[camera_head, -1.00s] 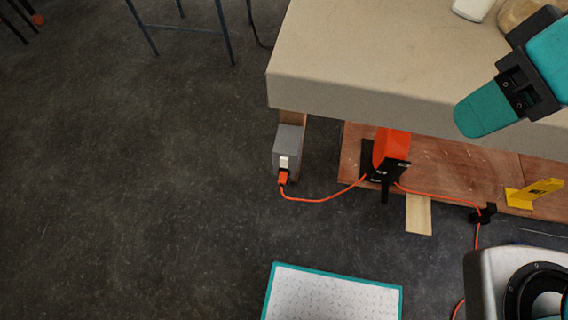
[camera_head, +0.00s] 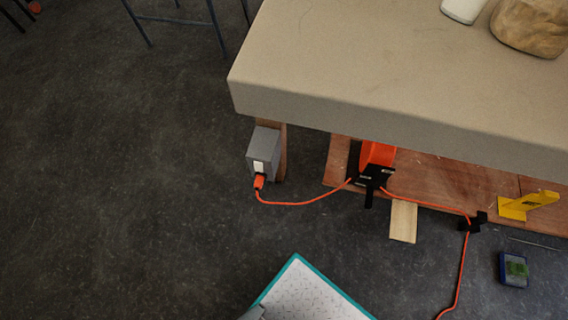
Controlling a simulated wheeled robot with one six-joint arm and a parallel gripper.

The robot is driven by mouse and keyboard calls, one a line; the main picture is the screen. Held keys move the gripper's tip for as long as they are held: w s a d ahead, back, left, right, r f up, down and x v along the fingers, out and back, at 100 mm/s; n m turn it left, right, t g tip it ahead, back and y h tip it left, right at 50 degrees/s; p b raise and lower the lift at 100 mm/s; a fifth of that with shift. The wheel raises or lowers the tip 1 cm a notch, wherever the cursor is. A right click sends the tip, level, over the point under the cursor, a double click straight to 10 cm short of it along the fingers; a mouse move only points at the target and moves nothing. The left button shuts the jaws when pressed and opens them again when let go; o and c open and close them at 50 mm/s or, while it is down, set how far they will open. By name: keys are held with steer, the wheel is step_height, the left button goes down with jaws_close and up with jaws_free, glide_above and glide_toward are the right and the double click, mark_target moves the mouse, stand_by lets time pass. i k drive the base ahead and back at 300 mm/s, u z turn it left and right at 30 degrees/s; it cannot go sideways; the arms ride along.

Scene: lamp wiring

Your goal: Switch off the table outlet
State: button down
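The table outlet (camera_head: 264,153) is a grey box fixed to the table leg under the left front corner of the table (camera_head: 390,85). A light switch plate (camera_head: 259,167) shows on its front. An orange plug (camera_head: 259,182) sits at its lower end, with an orange cord (camera_head: 300,204) running right. The switch's position is too small to tell.
The cord passes an orange reel (camera_head: 377,154) with a black bracket (camera_head: 371,178) on the wooden shelf. A wood block (camera_head: 403,221), a yellow piece (camera_head: 527,205) and a blue device (camera_head: 514,269) lie to the right. The floor left of the outlet is clear.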

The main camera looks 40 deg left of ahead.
mark_target(258, 166)
steer(key=k, duration=0.65)
steer(key=u, duration=0.9)
steer(key=i, duration=0.5)
steer(key=u, duration=0.05)
